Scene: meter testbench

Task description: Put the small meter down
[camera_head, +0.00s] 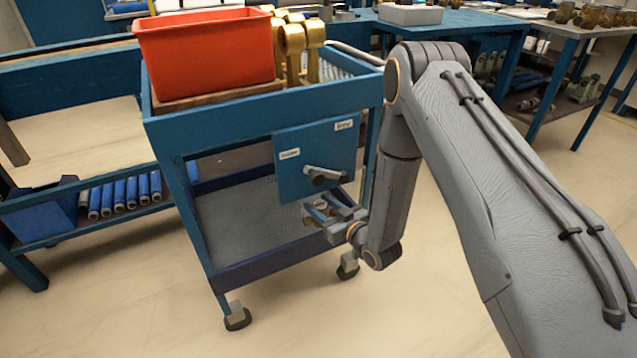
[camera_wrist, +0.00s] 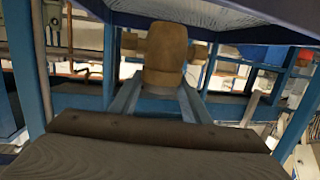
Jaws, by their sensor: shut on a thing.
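The small meter (camera_wrist: 166,58) is a tan-brown body with side stubs, held between the fingers of my gripper (camera_wrist: 158,95) in the wrist view. In the head view my gripper (camera_head: 337,215) is low at the right front of the blue cart, beneath its hanging blue panel. The meter (camera_head: 318,208) shows there only as a small brassy piece at the fingertips, partly hidden by the fingers. My gripper is shut on it. I cannot tell whether the meter touches the cart's lower shelf (camera_head: 235,228).
The blue panel (camera_head: 316,160) with a dark handle hangs just above my gripper. An orange bin (camera_head: 205,50) and gold-coloured meters (camera_head: 292,42) stand on the cart's top. The left part of the lower shelf is clear. Blue benches stand at left and behind.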

